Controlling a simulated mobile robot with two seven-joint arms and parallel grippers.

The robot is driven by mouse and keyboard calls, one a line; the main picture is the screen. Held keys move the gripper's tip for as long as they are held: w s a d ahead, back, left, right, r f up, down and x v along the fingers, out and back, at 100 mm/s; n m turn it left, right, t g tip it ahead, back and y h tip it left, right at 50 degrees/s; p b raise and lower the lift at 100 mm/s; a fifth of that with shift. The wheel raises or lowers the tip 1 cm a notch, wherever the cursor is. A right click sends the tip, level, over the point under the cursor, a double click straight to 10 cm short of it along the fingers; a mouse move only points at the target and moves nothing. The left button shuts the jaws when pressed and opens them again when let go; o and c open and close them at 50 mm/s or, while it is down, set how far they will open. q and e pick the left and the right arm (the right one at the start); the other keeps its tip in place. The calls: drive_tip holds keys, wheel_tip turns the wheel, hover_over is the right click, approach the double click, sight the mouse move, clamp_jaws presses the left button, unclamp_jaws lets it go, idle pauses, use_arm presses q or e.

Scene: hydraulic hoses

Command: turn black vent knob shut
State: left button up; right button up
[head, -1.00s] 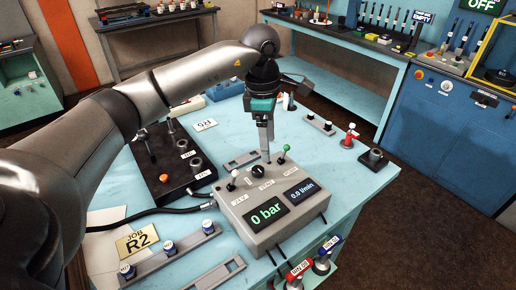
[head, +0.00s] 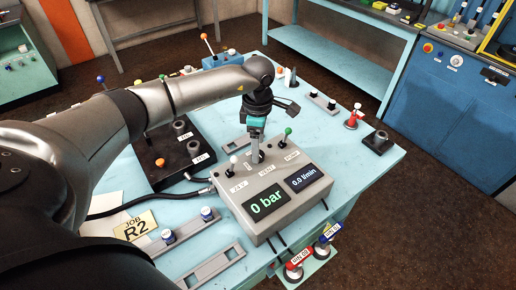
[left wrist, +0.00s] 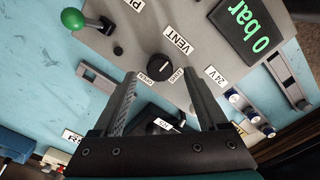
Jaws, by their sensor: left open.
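The black vent knob (left wrist: 160,66) shows in the left wrist view, on the grey control box (head: 262,230), beside the VENT label and between the OPEN and CLOSED labels. My left gripper (head: 257,158) is above the top of the box in the head view and points down at the knob area, largely hiding the knob there. In the left wrist view the left gripper (left wrist: 160,76) is open, its two fingers spread to either side of the knob with visible gaps. I cannot tell how far above the knob the fingertips are. My right gripper is not in view.
A green-tipped lever (head: 287,134) and a white-tipped lever (head: 233,162) stand on the box near my gripper. The box displays read 0 bar and 0.0 l/min. A black block (head: 172,155) with an orange knob lies to the left. A black hose (head: 150,207) runs to the box.

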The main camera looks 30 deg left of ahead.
use_arm(q)
drive_tip(key=shift+f, duration=1.25)
clamp_jaws()
